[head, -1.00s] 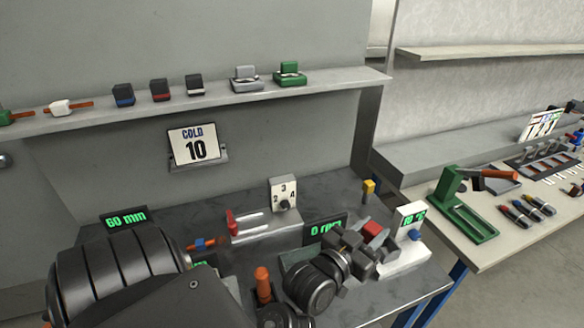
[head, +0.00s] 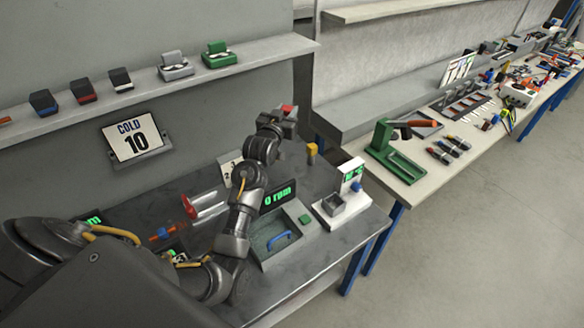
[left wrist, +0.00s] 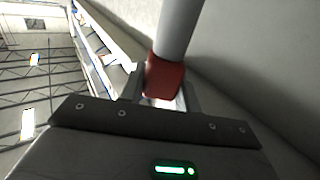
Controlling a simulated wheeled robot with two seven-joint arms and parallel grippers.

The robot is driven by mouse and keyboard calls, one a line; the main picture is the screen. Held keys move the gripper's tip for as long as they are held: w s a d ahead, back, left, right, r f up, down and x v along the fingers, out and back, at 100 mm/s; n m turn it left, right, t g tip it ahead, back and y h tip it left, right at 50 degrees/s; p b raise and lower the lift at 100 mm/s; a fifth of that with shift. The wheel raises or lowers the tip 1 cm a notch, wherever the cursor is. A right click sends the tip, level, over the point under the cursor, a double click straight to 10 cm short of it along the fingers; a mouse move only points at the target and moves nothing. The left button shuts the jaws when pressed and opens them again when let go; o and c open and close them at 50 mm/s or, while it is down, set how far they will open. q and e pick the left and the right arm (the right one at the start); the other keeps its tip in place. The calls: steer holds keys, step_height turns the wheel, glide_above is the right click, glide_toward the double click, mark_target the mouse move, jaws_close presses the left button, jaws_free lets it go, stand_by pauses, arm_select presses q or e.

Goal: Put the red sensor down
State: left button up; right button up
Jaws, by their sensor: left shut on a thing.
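The red sensor (left wrist: 165,78) shows in the left wrist view as a red block between my left gripper's fingers (left wrist: 163,95). A grey cylinder passes right above or behind it; I cannot tell whether they join. In the head view my left gripper (head: 284,117) is raised over the back of the dark bench (head: 310,235), close to the grey wall. It is shut on the red sensor, whose red part (head: 289,109) shows at the gripper's tip. The rest of the sensor is hidden by the fingers. My right gripper is not in view.
A grey shelf (head: 270,62) with several small blocks runs along the wall. On the bench are a 0 rpm unit (head: 279,196), an open-topped box (head: 287,253), a white display unit (head: 351,174) and a yellow block (head: 311,152). A green press (head: 390,160) stands on the right table.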

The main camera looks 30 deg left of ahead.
arm_select(q)
steer(key=w+a+f+m+h+p, duration=0.1)
steer(key=w+a+f+h+p, duration=0.1)
steer(key=w+a+f+p, duration=0.5)
steer(key=d+f+m+h+b, duration=0.1)
steer(key=d+f+h, duration=0.1)
steer(key=d+f, duration=0.3)
step_height(320, 180, down, 2)
steer(key=shift+s+m+b, duration=0.2)
steer(key=shift+m+b, duration=0.1)
steer(key=shift+b, duration=0.1)
steer(key=shift+r, duration=0.1)
